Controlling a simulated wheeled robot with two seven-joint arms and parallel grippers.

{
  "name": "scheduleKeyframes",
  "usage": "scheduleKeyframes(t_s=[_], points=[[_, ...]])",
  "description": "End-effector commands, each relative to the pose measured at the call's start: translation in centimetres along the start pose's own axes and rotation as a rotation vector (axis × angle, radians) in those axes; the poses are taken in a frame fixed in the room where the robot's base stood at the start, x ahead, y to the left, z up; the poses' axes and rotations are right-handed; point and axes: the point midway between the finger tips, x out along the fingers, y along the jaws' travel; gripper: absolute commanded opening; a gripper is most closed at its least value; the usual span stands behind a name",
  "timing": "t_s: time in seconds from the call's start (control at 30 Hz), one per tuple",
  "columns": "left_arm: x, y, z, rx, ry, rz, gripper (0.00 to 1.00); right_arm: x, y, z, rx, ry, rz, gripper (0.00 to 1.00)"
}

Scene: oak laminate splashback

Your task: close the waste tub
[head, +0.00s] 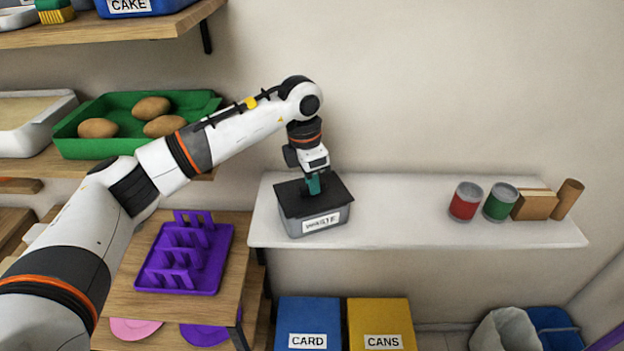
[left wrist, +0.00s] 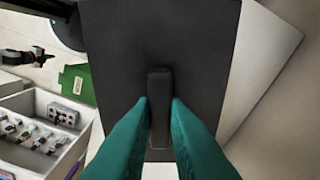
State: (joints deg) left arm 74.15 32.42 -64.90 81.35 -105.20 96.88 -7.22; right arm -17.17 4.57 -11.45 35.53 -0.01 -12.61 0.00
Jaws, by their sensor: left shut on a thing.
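The waste tub (head: 322,226) is a grey box with a white label, standing at the left end of the white shelf. Its dark flat lid (head: 300,203) lies over the tub's top, and I cannot tell whether it is fully seated. The lid fills the middle of the left wrist view (left wrist: 160,40). My left gripper (head: 314,188) is above the lid, its teal fingers shut on the lid's upright handle (left wrist: 159,100). A small dark arm-like shape (left wrist: 30,56) at the left wrist view's left edge may be my right gripper; its jaws are too small to read.
The white shelf (head: 400,215) is clear between the tub and a red can (head: 466,201), a green can (head: 500,203) and a brown box (head: 535,205). A purple rack (head: 185,258) is at lower left. Blue (head: 308,315) and yellow (head: 380,315) bins stand below.

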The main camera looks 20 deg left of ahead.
Motion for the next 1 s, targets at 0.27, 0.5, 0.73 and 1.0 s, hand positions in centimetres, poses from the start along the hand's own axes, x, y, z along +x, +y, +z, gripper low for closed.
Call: scheduleKeyframes(t_s=[0.27,0.5,0.73,1.0], points=[[-0.04,-0.01,0.0,0.0,0.0,0.0,0.0,-0.02,-0.01,0.01,0.0,0.0,0.0,0.0],[0.08,-0.02,0.02,0.0,0.0,-0.001,0.0,0.21,0.0,-0.02,0.0,0.0,0.0,0.0],[0.11,-0.03,0.03,0.0,0.0,0.0,0.0,0.4,0.0,-0.04,0.0,0.0,0.0,0.0],[0.09,-0.03,0.02,0.0,0.0,0.0,0.35,0.37,0.0,-0.04,0.0,0.0,0.0,0.0]])
